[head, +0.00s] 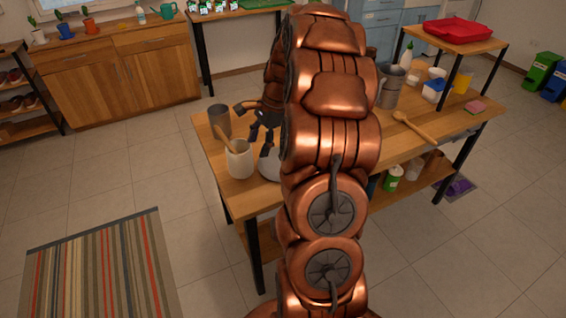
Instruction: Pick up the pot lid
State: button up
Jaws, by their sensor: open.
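A pale grey round object (268,170), which looks like the pot lid, lies on the wooden table (214,152). Most of it is hidden behind my copper-coloured arm, so I cannot make out its full shape or any knob. My gripper (254,131), dark with spread fingers, is open and appears empty. It hangs just above the grey object, with one finger pointing down toward it. I cannot tell whether that finger touches it.
A white crock (240,162) with a wooden utensil and a grey metal cup (219,121) stand close left of my gripper. A metal pitcher (390,88), a wooden spoon (414,127) and a small raised shelf with a red tray (459,35) occupy the right side.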

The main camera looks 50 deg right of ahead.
aim_at(269, 167)
jog(key=d+f+m, duration=0.1)
jog(key=d+m, duration=0.1)
jog(key=d, duration=0.2)
jog(key=d+f+m, duration=0.1)
jog(key=d+f, duration=0.1)
jog(key=d, duration=0.3)
jog(key=d+f+m+t, duration=0.1)
jog(key=d+f+m, duration=0.1)
jog(key=d, duration=0.2)
jog(key=shift+s+d+f+m, duration=0.2)
jog(key=shift+m, duration=0.1)
jog(key=shift+p+x, duration=1.6)
jog(key=shift+x, duration=2.3)
jog(key=shift+c, duration=0.4)
jog(key=shift+s, duration=0.1)
grip_shut()
